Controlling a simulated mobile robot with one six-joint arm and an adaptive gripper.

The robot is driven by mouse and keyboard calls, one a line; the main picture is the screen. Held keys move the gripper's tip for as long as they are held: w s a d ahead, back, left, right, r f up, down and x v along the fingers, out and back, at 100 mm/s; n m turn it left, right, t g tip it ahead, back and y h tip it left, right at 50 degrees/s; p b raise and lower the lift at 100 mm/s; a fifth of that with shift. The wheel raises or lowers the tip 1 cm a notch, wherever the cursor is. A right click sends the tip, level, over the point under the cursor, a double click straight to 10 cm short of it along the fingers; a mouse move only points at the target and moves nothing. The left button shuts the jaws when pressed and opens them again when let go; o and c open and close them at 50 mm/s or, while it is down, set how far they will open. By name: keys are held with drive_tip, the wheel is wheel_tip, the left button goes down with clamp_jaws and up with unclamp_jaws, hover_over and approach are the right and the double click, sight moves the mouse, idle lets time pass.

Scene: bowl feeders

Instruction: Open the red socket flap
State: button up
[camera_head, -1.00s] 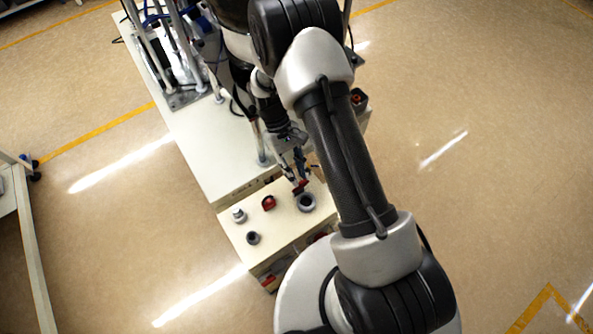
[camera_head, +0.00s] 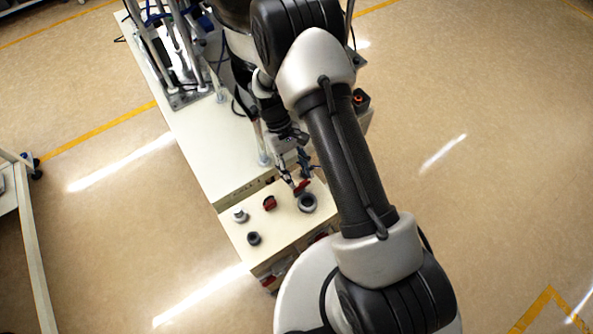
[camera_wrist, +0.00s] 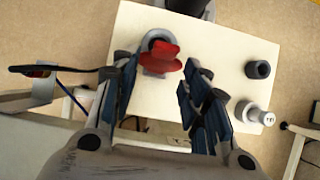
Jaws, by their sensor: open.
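The red flap (camera_head: 302,187) sits at the edge of a grey round socket (camera_head: 307,204) on the cream panel. The socket's dark opening shows beside it, and the flap looks tilted up, though its exact angle is unclear. In the wrist view the red flap (camera_wrist: 161,57) and part of the grey socket (camera_wrist: 157,35) appear beyond and between my fingertips. My gripper (camera_wrist: 158,70) is open, with a finger on either side of the flap's line. It also shows in the head view (camera_head: 296,174), just above the flap. I cannot tell whether a finger touches it.
On the cream panel (camera_head: 262,232) are another red part (camera_head: 269,203), a dark ring (camera_head: 253,238) and a grey-white cylinder (camera_head: 239,215). A long white bench (camera_head: 205,150) with metal posts stands behind. A dark box with a red-orange button (camera_head: 360,98) is at right.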

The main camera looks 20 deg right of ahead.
wheel_tip(320, 180, up, 10)
idle(0.6)
drive_tip(key=shift+c, duration=0.4)
